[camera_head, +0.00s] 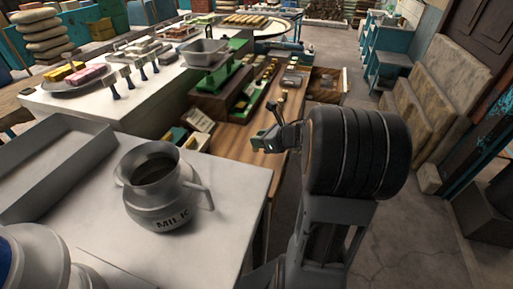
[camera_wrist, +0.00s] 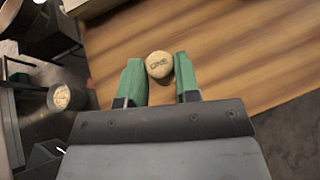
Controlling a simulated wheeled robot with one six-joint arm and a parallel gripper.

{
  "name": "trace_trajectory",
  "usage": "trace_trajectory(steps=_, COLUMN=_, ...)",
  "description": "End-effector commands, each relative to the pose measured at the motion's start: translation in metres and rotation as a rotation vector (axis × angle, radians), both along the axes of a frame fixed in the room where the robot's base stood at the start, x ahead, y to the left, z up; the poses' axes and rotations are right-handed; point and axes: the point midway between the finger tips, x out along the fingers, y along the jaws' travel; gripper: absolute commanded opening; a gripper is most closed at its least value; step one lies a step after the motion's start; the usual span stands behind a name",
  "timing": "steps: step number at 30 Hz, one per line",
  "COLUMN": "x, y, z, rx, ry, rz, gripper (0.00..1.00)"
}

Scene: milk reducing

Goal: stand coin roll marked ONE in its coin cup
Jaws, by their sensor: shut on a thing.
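The coin roll (camera_wrist: 159,66) is a short, pale tan cylinder, with dark lettering on its end that looks like ONE. My gripper (camera_wrist: 160,75) is shut on it, with a green finger on each side, near the fingertips. Brown wood grain lies behind it. In the head view my gripper (camera_head: 263,143) is over the wooden counter, to the right of the scale; the roll cannot be made out there. I cannot identify the coin cup for sure in either view.
A grey jug marked MILK (camera_head: 163,188) stands on the pale near table. A green scale (camera_head: 213,78) with a metal pan sits at the back of the wooden counter (camera_head: 232,140). A round, pale-topped container (camera_wrist: 62,97) shows at left in the wrist view.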

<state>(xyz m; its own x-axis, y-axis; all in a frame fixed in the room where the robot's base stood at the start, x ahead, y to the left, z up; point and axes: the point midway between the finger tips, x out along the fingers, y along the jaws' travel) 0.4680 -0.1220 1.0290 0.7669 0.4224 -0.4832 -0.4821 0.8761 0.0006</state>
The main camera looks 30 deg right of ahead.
Motion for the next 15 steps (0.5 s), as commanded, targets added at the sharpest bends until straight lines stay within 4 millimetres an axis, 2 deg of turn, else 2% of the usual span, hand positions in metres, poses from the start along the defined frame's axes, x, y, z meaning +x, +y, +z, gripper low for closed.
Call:
trace_trajectory(steps=5, x=0.005, y=0.004, z=-0.007, rx=0.000, ry=-0.001, rz=0.001, gripper=0.04)
trace_trajectory(steps=8, x=0.011, y=0.009, z=-0.017, rx=0.002, ry=0.002, rz=0.002, gripper=0.04)
trace_trajectory(steps=15, x=0.010, y=0.008, z=-0.043, rx=0.001, ry=0.002, rz=-0.001, gripper=0.04)
